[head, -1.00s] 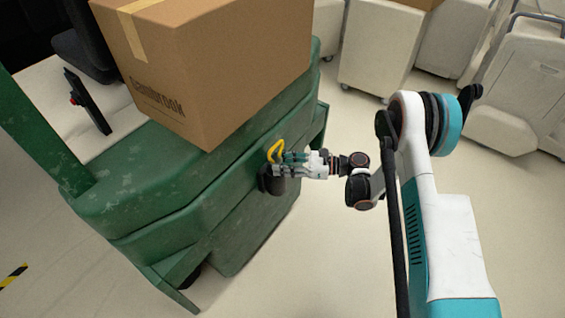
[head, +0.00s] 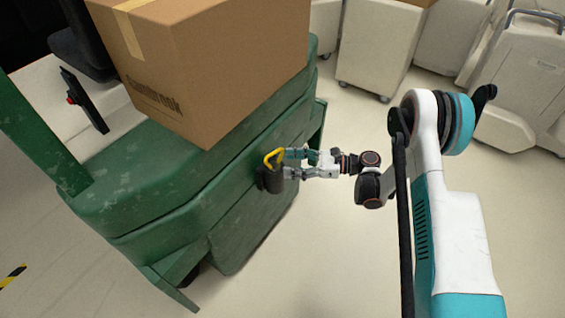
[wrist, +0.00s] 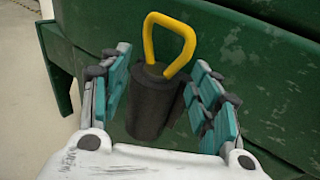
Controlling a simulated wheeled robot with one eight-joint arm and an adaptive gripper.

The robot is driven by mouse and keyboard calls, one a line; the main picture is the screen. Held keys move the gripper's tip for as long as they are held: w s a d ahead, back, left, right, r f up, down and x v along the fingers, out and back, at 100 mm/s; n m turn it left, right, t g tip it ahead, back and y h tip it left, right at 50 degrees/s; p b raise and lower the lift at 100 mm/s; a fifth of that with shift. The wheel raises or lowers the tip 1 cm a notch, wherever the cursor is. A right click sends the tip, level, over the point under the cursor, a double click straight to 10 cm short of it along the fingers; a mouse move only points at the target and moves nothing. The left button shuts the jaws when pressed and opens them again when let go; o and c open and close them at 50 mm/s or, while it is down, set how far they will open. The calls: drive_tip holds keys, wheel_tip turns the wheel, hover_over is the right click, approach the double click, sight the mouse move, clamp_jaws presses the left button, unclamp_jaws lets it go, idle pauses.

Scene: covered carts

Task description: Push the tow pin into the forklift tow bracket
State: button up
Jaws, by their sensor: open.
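The tow pin (head: 273,158) shows only as a yellow loop handle, at the top of the dark tow bracket (head: 271,182) on the green forklift's end. In the wrist view the handle (wrist: 183,44) rises from the top of the black cylindrical bracket (wrist: 150,107). The pin's shaft is hidden, so its depth cannot be told. My gripper (head: 287,164) is open beside the bracket. In the wrist view its teal-padded fingers (wrist: 160,57) stand apart on either side of the handle and the bracket's upper part, with visible gaps.
The green forklift (head: 150,200) carries a large cardboard box (head: 205,70) above the bracket. Pale covered carts (head: 378,45) stand at the back right. The pale floor right of the forklift is clear around my arm.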

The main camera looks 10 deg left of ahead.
drive_tip(key=d, duration=0.7)
drive_tip(key=shift+w+d+r, duration=0.4)
drive_tip(key=d+r+n+t+h, duration=0.2)
drive_tip(key=d+r+n+h, duration=0.15)
drive_tip(key=r, duration=0.75)
drive_tip(key=d+r+n+t+h, duration=0.2)
drive_tip(key=r+h, duration=0.2)
drive_tip(key=r, duration=0.6)
drive_tip(key=s+d+r+n+t+h, duration=0.1)
drive_tip(key=s+d+r+n+h, duration=0.1)
drive_tip(key=s+d, duration=0.3)
drive_tip(key=s+d+r+n+t+h, duration=0.2)
drive_tip(key=s+d+r+n+h, duration=0.1)
drive_tip(key=s, duration=0.8)
drive_tip(key=s+d+r+n+t+h, duration=0.2)
drive_tip(key=s+d+n+h, duration=0.2)
drive_tip(key=s+d, duration=0.5)
drive_tip(key=shift+d+r+n, duration=0.2)
drive_tip(key=shift+r+n, duration=0.2)
drive_tip(key=shift+n, duration=0.75)
drive_tip(key=shift+c, duration=0.6)
